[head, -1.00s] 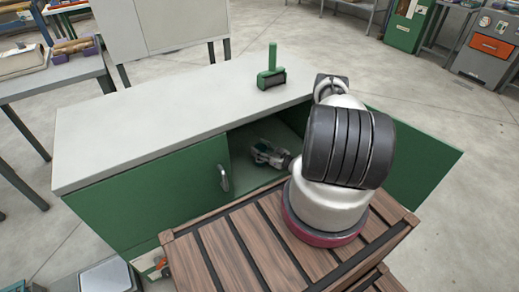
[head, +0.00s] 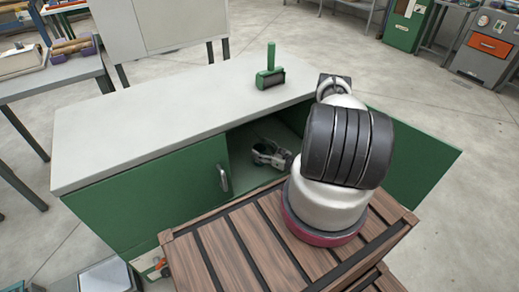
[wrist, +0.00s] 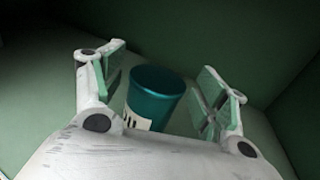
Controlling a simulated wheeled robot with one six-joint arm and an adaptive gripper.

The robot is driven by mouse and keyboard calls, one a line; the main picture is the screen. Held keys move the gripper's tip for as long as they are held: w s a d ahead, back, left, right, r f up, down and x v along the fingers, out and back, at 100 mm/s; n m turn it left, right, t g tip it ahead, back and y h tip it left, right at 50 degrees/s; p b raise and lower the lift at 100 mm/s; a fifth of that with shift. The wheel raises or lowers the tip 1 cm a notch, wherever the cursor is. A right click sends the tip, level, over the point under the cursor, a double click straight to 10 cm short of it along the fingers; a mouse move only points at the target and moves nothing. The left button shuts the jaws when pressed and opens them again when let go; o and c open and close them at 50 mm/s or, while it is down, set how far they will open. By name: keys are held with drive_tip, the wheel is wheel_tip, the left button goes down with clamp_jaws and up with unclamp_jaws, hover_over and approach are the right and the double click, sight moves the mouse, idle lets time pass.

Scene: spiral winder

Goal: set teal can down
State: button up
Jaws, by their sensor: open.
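The teal can (wrist: 158,84) stands upright on the green cabinet floor in the wrist view, with a white label low on its near side. My gripper (wrist: 165,88) is open, one finger on each side of the can, with gaps between the fingers and the can. The lower part of the can is hidden by my gripper's body. In the head view my gripper (head: 270,155) reaches into the open green cabinet (head: 150,195). The can cannot be made out in that view.
The cabinet's grey top (head: 170,115) overhangs the opening, and a green-handled tool (head: 270,68) stands on it near the back edge. The left door is shut and the right door (head: 425,150) stands open. Dark green inner walls lie close around my gripper.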

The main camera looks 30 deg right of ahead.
drive_tip(key=v, duration=1)
drive_tip(key=shift+s, duration=0.25)
drive_tip(key=s+a+r+n+g+y, duration=0.3)
drive_tip(key=s+a+n+g+y, duration=0.25)
drive_tip(key=s+a+g, duration=0.35)
drive_tip(key=s+d+r+n+g+h, duration=0.25)
drive_tip(key=r+n+g, duration=0.2)
drive_tip(key=r, duration=0.65)
drive_tip(key=s+d+r+n+g+h, duration=0.1)
drive_tip(key=s+r+n+g+h, duration=0.15)
drive_tip(key=r+n, duration=0.6)
drive_tip(key=s+d+r+n+g+h, duration=0.2)
drive_tip(key=s+r+n+g, duration=0.15)
drive_tip(key=r, duration=0.95)
drive_tip(key=s+a+r+n+t+h, duration=0.1)
drive_tip(key=a+r+n+t+h, duration=0.2)
drive_tip(key=r, duration=0.8)
drive_tip(key=s+a+r+n+t+h, duration=0.1)
drive_tip(key=a+r+n+t+h, duration=0.2)
drive_tip(key=r, duration=0.8)
drive_tip(key=a+n+t, duration=0.1)
drive_tip(key=a+n, duration=0.1)
drive_tip(key=n, duration=0.1)
drive_tip(key=shift+s+a+r, duration=0.25)
drive_tip(key=shift+s+r, duration=0.15)
